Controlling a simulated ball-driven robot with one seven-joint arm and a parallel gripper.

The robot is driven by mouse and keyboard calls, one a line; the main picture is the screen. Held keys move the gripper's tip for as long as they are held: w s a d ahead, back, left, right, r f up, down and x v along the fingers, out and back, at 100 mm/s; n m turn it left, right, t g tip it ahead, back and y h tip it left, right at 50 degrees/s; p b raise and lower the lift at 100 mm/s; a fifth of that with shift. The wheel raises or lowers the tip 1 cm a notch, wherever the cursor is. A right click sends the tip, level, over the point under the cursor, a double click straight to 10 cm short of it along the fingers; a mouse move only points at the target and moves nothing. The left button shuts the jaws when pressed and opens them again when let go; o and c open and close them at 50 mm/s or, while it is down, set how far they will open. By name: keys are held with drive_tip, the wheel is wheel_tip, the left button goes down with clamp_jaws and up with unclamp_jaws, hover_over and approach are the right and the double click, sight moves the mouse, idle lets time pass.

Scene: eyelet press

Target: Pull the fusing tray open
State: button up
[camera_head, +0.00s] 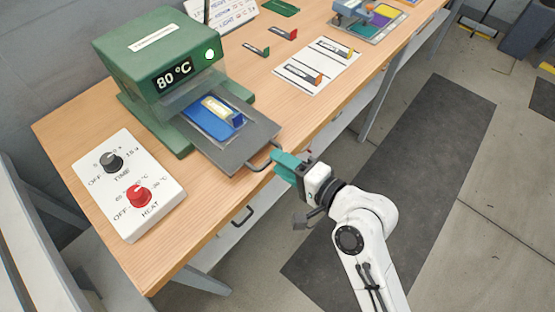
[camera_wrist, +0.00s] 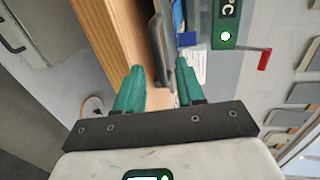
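The grey fusing tray (camera_head: 232,156) sticks out of the front of the green press (camera_head: 150,50), with a blue pad (camera_head: 206,124) on it. A small tan piece with a pale label (camera_head: 219,108) lies on the pad. The dark tray handle (camera_head: 262,166) projects from the tray's front edge, past the table edge. My gripper (camera_head: 279,160) has teal fingers at the handle. In the wrist view the fingers (camera_wrist: 161,68) stand apart, and the handle (camera_wrist: 157,45) shows between them. I cannot tell whether either finger touches it.
A white control box (camera_head: 128,185) with TIME and HEAT knobs stands at the table's left. A white card (camera_head: 315,65) with labelled pieces lies right of the press. A drawer handle (camera_head: 243,214) is under the tabletop.

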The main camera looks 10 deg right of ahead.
drive_tip(key=b+v, duration=0.1)
drive_tip(key=v, duration=0.7)
drive_tip(key=shift+s+d, duration=0.2)
drive_tip(key=shift+s, duration=0.15)
drive_tip(key=shift+r, duration=0.1)
drive_tip(key=s+d+f+n+g+h, duration=0.2)
drive_tip(key=s+d+f+n+g, duration=0.1)
drive_tip(key=f, duration=0.2)
drive_tip(key=s+d+f+n+g+h, duration=0.2)
drive_tip(key=s+f+n, duration=0.1)
drive_tip(key=f, duration=0.3)
drive_tip(key=s+d+f+n+g+h, duration=0.4)
drive_tip(key=s+d, duration=0.4)
drive_tip(key=s, duration=0.3)
drive_tip(key=f+g+h, duration=0.1)
drive_tip(key=g, duration=0.1)
drive_tip(key=shift+s+d+g, duration=0.2)
drive_tip(key=shift+d+g, duration=0.1)
drive_tip(key=shift+d, duration=0.1)
drive_tip(key=shift+f, duration=0.1)
